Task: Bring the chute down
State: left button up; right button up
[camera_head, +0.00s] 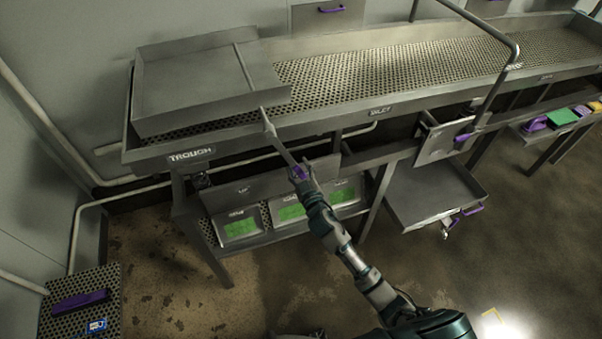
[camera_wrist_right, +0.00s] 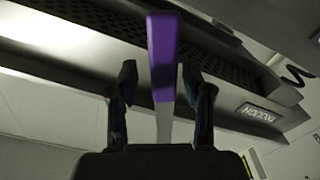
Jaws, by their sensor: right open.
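The chute, seemingly the grey flat-walled tray (camera_head: 190,85), sits on the left end of the perforated trough in the head view. A grey lever (camera_head: 280,143) slopes from its front edge toward me and ends in a purple handle (camera_head: 297,172). My right gripper (camera_head: 303,178) is at that handle. In the right wrist view the handle (camera_wrist_right: 163,55) stands between the two fingers of the open gripper (camera_wrist_right: 160,80), with gaps visible on both sides. The gripper partly hides the handle in the head view. My left gripper is not in view.
The trough (camera_head: 400,65) runs right along the wall. Below it are a panel with green displays (camera_head: 290,212) and an open grey tray (camera_head: 425,190) with purple handles. A perforated box (camera_head: 82,310) stands at lower left. The floor between is clear.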

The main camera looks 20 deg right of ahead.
jog(key=s, duration=1.1)
jog(key=shift+s+d, duration=0.25)
jog(key=shift+s, duration=0.15)
